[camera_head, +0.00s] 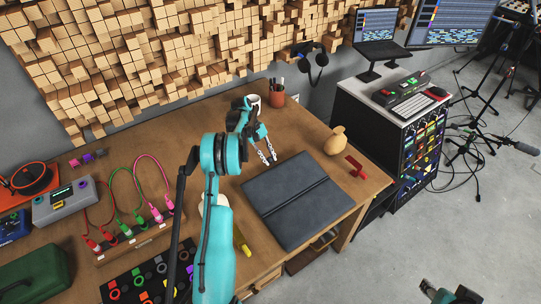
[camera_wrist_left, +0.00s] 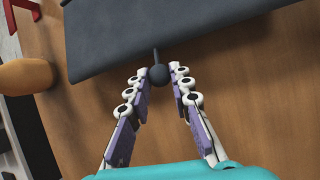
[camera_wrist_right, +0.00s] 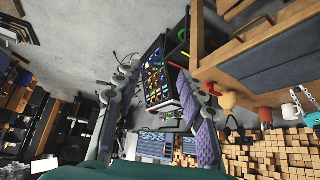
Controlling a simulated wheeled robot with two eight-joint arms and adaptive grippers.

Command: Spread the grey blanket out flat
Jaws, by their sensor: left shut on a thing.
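The grey blanket (camera_head: 282,190) lies on the wooden table, with a straight crease or edge running across it lengthwise. Part of it also shows in the left wrist view (camera_wrist_left: 170,35) and the right wrist view (camera_wrist_right: 285,60). A small dark round knob (camera_wrist_left: 158,76) on a thin stem stands at the blanket's near edge in the left wrist view. My left gripper (camera_head: 270,161) is at the blanket's far-left edge, its fingertips closed around the knob. My right gripper (camera_wrist_right: 152,75) is open and empty, off the table to the right, over the floor.
A tan vase (camera_head: 336,142) and a red object (camera_head: 356,167) stand right of the blanket. A pen cup (camera_head: 277,96) and a white mug (camera_head: 253,101) are behind. A yellow tool (camera_head: 242,241) lies left of it. Coloured cables (camera_head: 125,205) fill the left side.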

